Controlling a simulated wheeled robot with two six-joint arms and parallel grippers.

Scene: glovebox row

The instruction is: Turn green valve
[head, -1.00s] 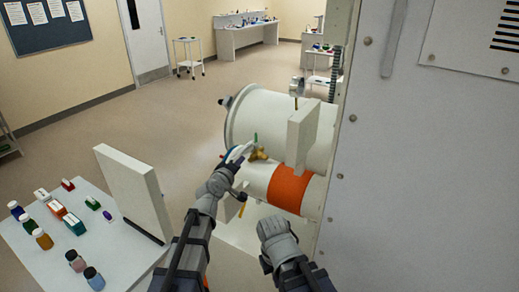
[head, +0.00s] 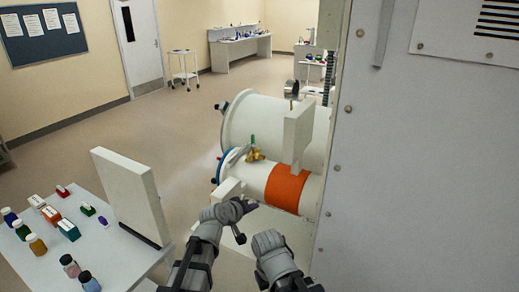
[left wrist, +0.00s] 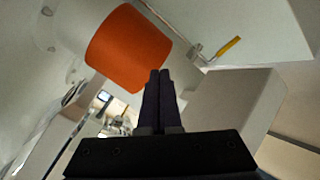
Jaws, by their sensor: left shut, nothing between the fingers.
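The green valve (head: 254,153) is a small brass body with a green handle standing upright. It sits on top of the lower white cylinder, left of the orange band. My left gripper (head: 251,205) is below the valve, in front of the lower cylinder, apart from the valve. In the left wrist view its two dark fingers (left wrist: 158,74) are together with nothing between them. The green valve cannot be made out there. My right gripper (head: 266,240) is low in the head view, right of the left one; its fingers are hidden.
The orange band (head: 287,188) wraps the lower cylinder; it also shows in the left wrist view (left wrist: 128,47). A yellow lever (left wrist: 229,46) is near the left fingers. A large grey panel (head: 430,170) stands right. A table (head: 115,265) with bottles and boxes is left.

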